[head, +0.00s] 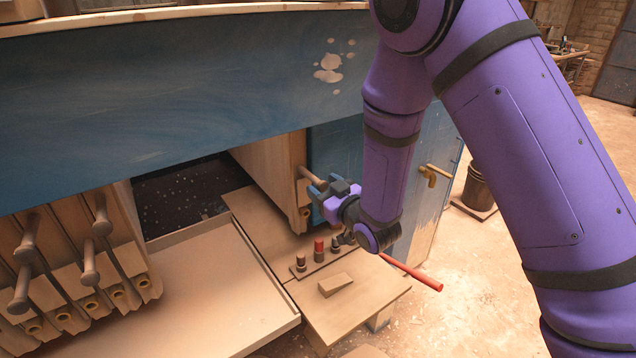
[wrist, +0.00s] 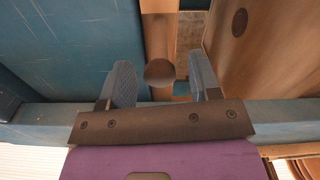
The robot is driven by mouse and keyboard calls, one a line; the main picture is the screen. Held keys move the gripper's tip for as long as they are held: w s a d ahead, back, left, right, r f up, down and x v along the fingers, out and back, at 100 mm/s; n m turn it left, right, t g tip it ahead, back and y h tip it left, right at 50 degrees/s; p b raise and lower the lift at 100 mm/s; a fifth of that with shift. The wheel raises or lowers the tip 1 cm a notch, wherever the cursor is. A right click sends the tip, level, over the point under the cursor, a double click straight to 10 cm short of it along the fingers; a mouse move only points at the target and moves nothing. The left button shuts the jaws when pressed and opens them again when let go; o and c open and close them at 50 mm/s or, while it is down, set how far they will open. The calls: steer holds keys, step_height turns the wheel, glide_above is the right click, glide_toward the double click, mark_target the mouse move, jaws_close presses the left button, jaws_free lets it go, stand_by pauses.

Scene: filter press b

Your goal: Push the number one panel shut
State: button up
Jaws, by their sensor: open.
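Several wooden panels with peg handles stand packed together at the left (head: 65,265). Another wooden panel (head: 270,165) stands apart at the right, beside the blue end block, with a dark gap between it and the left group. Its peg handle (head: 309,174) points toward my gripper (head: 325,193). In the wrist view the round handle end (wrist: 160,73) lies between the two spread fingers of my gripper (wrist: 162,84); I cannot tell whether they touch it. No number is readable on any panel, so I cannot tell which is number one.
A blue beam (head: 190,90) runs above the panels. A pale tray (head: 180,300) lies below the gap. A wooden shelf (head: 350,310) holds a wedge block (head: 335,284) and small red-topped pegs (head: 319,248). A red rod (head: 412,272) sticks out at right, below a brass tap (head: 433,172).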

steer(key=shift+x, duration=1.45)
jaws_close()
